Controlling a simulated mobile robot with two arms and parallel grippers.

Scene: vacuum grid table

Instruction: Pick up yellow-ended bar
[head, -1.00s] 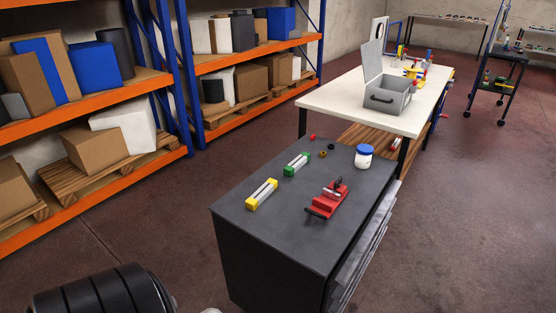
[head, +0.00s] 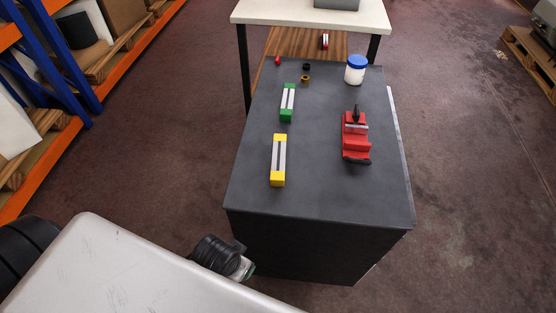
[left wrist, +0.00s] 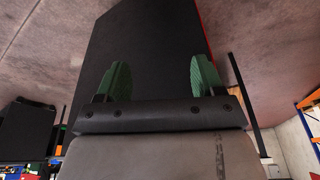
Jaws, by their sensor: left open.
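The yellow-ended bar (head: 279,159) lies on the dark top of the cabinet (head: 320,195), near its front left. It has a pale grooved middle and yellow ends. My left gripper (head: 249,271) is in front of and below the cabinet top, apart from the bar. In the left wrist view its two green fingers (left wrist: 162,80) are spread with nothing between them, in front of a dark cabinet face (left wrist: 150,45). The bar is not seen in that view. My right gripper is not in view.
A green-ended bar (head: 288,103) lies behind the yellow one. A red vise-like tool (head: 356,138) and a blue-lidded jar (head: 356,70) stand to the right. Small red, black and yellowish parts lie at the back. A white table (head: 290,14) stands beyond.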

